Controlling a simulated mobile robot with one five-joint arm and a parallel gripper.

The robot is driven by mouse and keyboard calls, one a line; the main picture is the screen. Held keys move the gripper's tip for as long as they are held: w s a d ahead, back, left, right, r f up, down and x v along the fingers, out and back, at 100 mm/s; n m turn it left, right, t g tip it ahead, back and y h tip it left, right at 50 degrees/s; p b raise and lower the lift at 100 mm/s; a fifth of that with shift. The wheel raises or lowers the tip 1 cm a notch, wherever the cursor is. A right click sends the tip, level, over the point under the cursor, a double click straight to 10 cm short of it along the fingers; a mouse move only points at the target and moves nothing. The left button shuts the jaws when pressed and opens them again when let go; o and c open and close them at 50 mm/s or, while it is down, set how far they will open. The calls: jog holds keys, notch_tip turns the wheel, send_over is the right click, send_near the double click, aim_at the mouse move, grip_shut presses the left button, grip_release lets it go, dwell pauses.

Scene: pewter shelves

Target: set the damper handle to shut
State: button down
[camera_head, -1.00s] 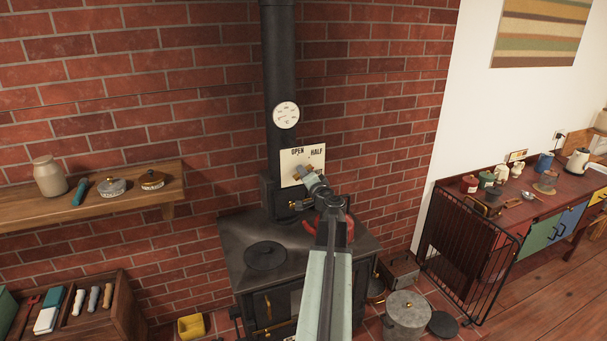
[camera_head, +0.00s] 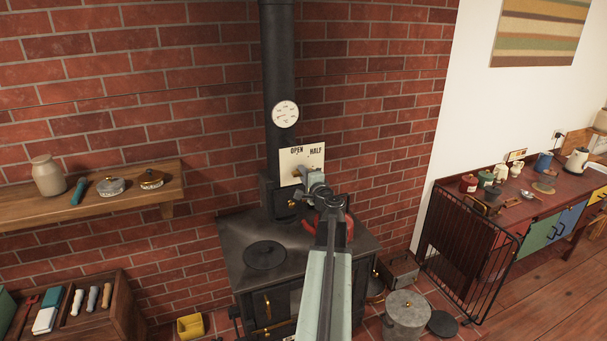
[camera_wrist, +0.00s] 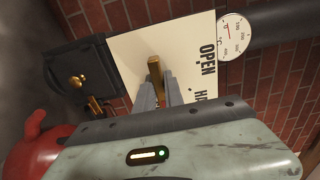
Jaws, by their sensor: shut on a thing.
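The damper plate (camera_head: 316,155) is a cream panel marked OPEN and HALF, fixed at the stove pipe. It also shows in the wrist view (camera_wrist: 130,48), turned on its side. The brass damper handle (camera_wrist: 155,72) stands out from the plate between my fingertips. My gripper (camera_wrist: 160,90) is shut on it. In the head view my gripper (camera_head: 306,178) is in front of the plate's lower part and hides much of the handle. No SHUT label is visible. Which mark the handle points to I cannot tell.
The black stove (camera_head: 245,240) is below, with a red kettle (camera_head: 347,228) beside my arm. A round gauge (camera_head: 285,114) is on the pipe above the plate. A wooden shelf (camera_head: 120,203) is at the left. A pot (camera_head: 407,315) stands on the floor at the right.

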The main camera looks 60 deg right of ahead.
jog(key=shift+f, duration=0.1)
jog(key=c, duration=1.4)
grip_release()
jog(key=shift+s, duration=0.1)
jog(key=shift+c, duration=0.2)
jog(key=v, duration=0.7)
jog(key=shift+s+a, duration=0.25)
